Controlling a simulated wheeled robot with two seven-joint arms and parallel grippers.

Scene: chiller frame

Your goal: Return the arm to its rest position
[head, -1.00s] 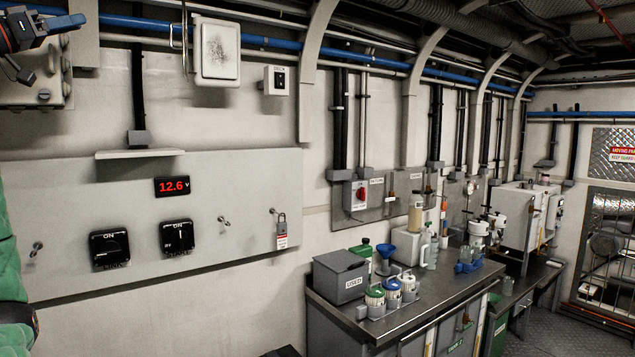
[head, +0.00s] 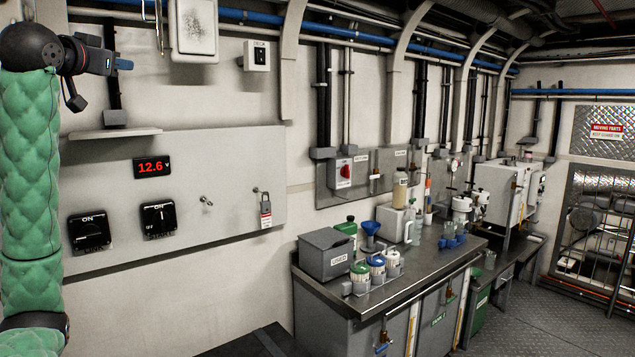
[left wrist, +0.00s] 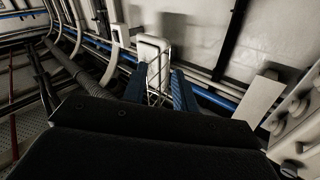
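My left arm (head: 30,165), in a green quilted sleeve, stands upright along the left edge of the head view. Its left gripper (head: 125,64) is at the top, pointing right, in front of the wall above the panel with the red 12.6 display. In the left wrist view, the two blue fingers of the left gripper (left wrist: 158,92) stand apart with nothing between them but the background, so it is open and empty. My right arm and gripper are not in view.
A wall panel (head: 235,155) carries black switches and a padlock. A small shelf (head: 115,133) is just below the left gripper. A steel-topped bench (head: 415,275) holds a grey "USED" box (head: 325,254), jars and bottles. The floor (head: 530,315) at right is clear.

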